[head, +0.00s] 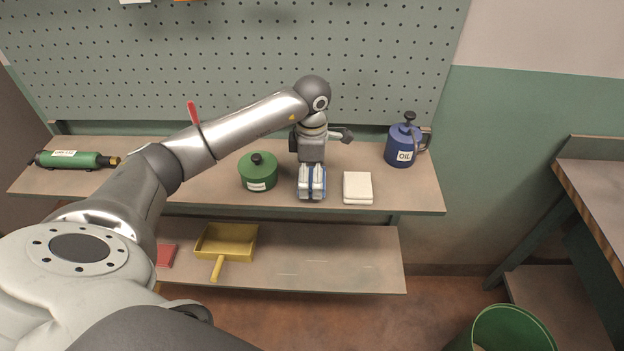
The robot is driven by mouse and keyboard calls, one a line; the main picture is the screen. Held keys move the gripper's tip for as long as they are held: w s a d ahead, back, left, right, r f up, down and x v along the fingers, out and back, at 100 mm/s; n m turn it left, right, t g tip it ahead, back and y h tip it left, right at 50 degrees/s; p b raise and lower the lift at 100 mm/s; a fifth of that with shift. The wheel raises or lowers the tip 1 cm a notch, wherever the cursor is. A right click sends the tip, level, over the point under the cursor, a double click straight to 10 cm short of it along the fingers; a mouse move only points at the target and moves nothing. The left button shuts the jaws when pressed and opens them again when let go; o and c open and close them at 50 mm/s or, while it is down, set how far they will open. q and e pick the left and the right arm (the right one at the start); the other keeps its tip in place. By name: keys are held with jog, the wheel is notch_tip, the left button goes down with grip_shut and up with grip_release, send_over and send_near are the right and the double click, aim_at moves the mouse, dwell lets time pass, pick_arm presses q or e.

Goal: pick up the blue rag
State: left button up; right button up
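My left arm reaches in from the left, and its gripper (311,189) points down over the upper shelf. Blue patches of what looks like the blue rag (313,170) show between and beside the pale fingers. The fingers cover most of it, so its shape is hidden. I cannot tell whether the fingers are closed on it or only around it, or whether it touches the shelf. My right gripper is not in view.
On the upper shelf (420,195), a green lidded pot (258,175) stands left of the gripper. A folded white cloth (358,188) lies close on its right. A blue oil can (402,148) stands behind right. A yellow dustpan (226,242) lies on the lower shelf (340,265).

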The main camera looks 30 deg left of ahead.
pick_arm(q)
jog(key=c, duration=0.7)
jog(key=shift+r, duration=0.15)
jog(key=shift+r+b, duration=0.2)
jog(key=shift+b, duration=0.1)
notch_tip(320, 180, up, 2)
jog(key=shift+w+r+b, duration=0.1)
jog(key=shift+b, duration=0.65)
jog(key=s+d+r, duration=0.1)
jog(key=r, duration=0.1)
jog(key=s+d+r+b, duration=0.1)
jog(key=r, duration=0.1)
jog(key=d+r, duration=0.2)
jog(key=shift+s+d, duration=0.1)
jog(key=shift+s, duration=0.3)
jog(key=s+d+r, duration=0.1)
jog(key=d, duration=0.1)
jog(key=s+d+r, duration=0.1)
jog(key=s+d, duration=0.1)
jog(key=d, duration=0.1)
jog(key=s+d+r+b, duration=0.1)
jog(key=s+d+r, duration=0.1)
jog(key=shift+d, duration=0.25)
